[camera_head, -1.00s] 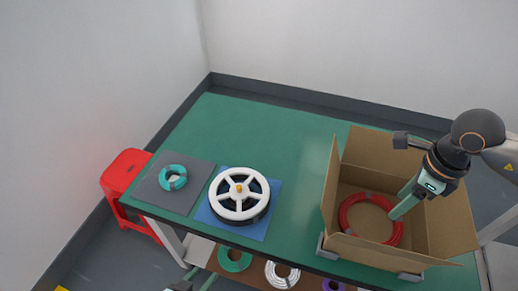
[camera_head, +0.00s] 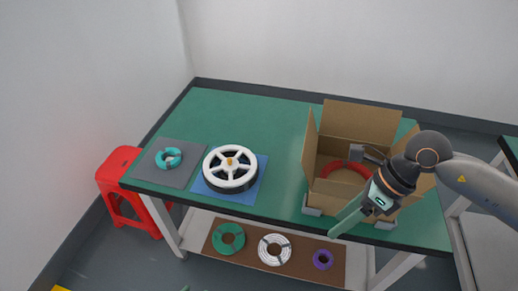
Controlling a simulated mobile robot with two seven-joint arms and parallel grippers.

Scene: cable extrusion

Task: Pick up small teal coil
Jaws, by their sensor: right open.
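The small teal coil (camera_head: 169,158) lies flat on a grey mat (camera_head: 158,176) at the left end of the green table (camera_head: 262,113). My right gripper (camera_head: 344,222) is open, in front of the cardboard box at the table's front edge, well to the right of the teal coil. A red coil (camera_head: 346,166) lies inside the open cardboard box (camera_head: 362,120), partly hidden by my right arm.
A white spool (camera_head: 230,167) stands on a blue mat (camera_head: 207,191) just right of the teal coil. A lower shelf (camera_head: 301,266) holds a green coil (camera_head: 228,238), a white coil (camera_head: 274,249) and a purple coil (camera_head: 323,259). A red stool (camera_head: 116,174) stands left of the table. The table's back middle is clear.

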